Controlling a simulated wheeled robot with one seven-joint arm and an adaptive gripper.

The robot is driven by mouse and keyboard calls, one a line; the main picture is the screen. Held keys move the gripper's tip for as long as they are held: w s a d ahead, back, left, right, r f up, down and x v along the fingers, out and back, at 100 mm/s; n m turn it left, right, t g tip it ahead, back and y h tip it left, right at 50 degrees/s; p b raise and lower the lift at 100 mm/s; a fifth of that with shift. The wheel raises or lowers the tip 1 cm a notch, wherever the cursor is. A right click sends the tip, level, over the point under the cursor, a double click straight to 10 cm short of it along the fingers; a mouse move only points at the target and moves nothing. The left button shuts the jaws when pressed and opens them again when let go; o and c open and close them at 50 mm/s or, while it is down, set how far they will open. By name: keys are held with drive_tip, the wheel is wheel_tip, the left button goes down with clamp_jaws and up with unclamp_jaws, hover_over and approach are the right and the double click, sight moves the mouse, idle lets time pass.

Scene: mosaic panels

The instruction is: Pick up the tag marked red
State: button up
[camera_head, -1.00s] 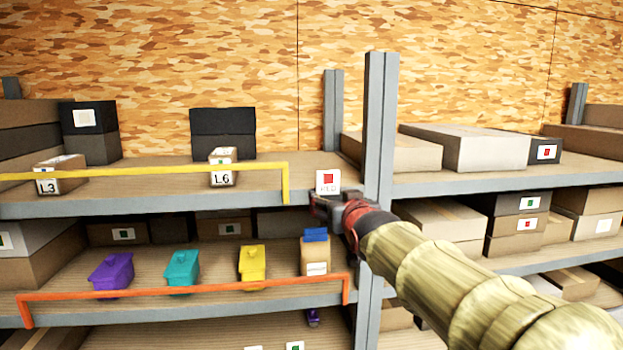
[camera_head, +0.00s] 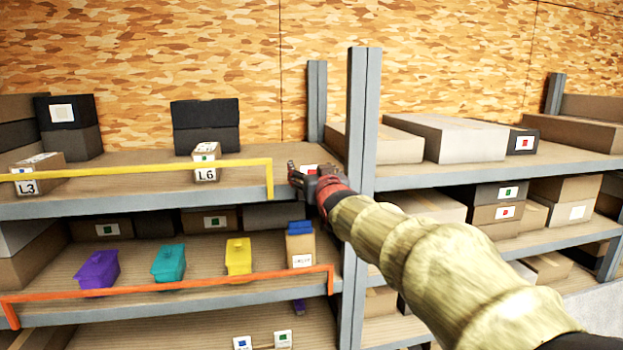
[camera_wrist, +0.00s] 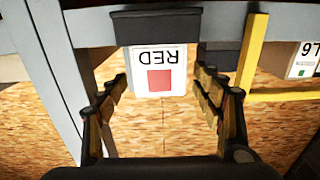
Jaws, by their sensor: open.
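The white tag with a red square and the word RED (camera_wrist: 160,72) shows upside down in the wrist view, ahead of and between my gripper's fingers. In the head view only a sliver of the tag (camera_head: 309,169) shows behind my gripper, at the edge of the upper shelf. My gripper (camera_head: 308,177) is open in front of the tag, left of the grey post. In the wrist view its two fingers (camera_wrist: 162,95) are spread to either side of the tag, with gaps visible. I cannot tell any contact.
A yellow rail (camera_head: 140,169) ends just left of my gripper, and a grey post (camera_head: 362,130) stands close on its right. Boxes L6 (camera_head: 207,165) and L3 (camera_head: 37,175) sit on the upper shelf. Purple, teal and yellow bins stand below behind an orange rail (camera_head: 170,289).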

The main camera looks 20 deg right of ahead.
drive_tip(key=c, duration=0.3)
drive_tip(key=c, duration=0.7)
drive_tip(key=shift+c, duration=0.2)
